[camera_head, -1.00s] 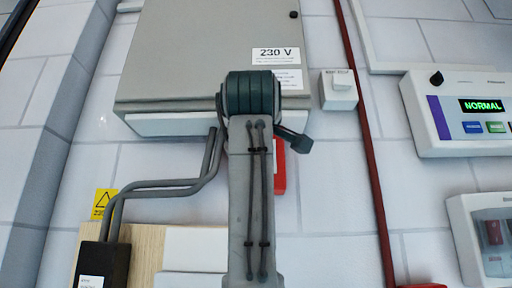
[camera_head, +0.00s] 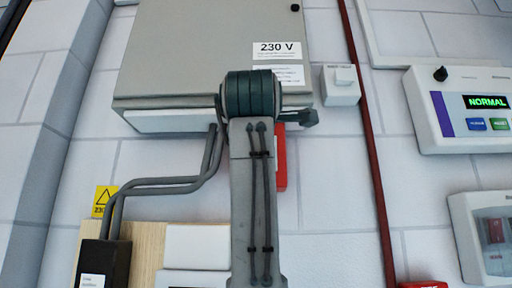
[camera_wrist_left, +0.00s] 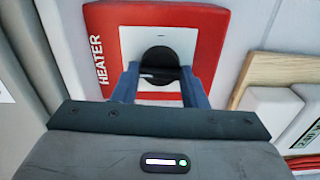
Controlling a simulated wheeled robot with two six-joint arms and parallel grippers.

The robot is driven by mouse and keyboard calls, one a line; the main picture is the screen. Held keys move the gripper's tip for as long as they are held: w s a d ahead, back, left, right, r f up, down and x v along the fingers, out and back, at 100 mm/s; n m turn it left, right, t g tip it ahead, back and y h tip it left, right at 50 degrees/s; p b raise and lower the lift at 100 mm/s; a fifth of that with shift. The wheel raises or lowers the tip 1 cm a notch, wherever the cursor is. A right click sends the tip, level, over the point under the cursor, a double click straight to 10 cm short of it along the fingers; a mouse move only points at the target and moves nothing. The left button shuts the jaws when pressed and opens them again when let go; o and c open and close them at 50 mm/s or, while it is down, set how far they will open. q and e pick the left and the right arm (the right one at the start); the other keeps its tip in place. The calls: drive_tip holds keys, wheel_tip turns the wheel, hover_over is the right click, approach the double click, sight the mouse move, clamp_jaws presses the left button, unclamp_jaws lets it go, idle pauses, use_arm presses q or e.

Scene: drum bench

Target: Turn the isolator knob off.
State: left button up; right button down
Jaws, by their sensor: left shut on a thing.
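The isolator is a red plate marked HEATER (camera_wrist_left: 103,22) with a white panel (camera_wrist_left: 130,38) in its middle, seen in the left wrist view. A round black knob (camera_wrist_left: 158,58) sits on the white panel. My left gripper (camera_wrist_left: 159,73) has its two blue-grey fingers on either side of the knob and is shut on it. The knob's lower part and any position marks are hard to make out. In the head view the red plate (camera_head: 281,165) shows only as a strip beside my arm, which hides the knob and the fingers. My right gripper is not in view.
A grey 230 V cabinet (camera_head: 190,50) hangs just above the red plate. A white switch box (camera_head: 341,86) and a red pipe (camera_head: 372,150) are to the right. Grey conduits (camera_head: 160,186) and a wooden board (camera_head: 150,255) are at lower left.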

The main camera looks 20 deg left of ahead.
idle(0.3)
use_arm(q)
drive_tip(key=o, duration=1)
drive_tip(key=shift+c, duration=0.2)
drive_tip(key=b+v, duration=0.3)
drive_tip(key=v, duration=0.7)
drive_tip(key=shift+s+b, duration=0.3)
drive_tip(key=shift+s, duration=0.05)
drive_tip(key=shift+d, duration=0.1)
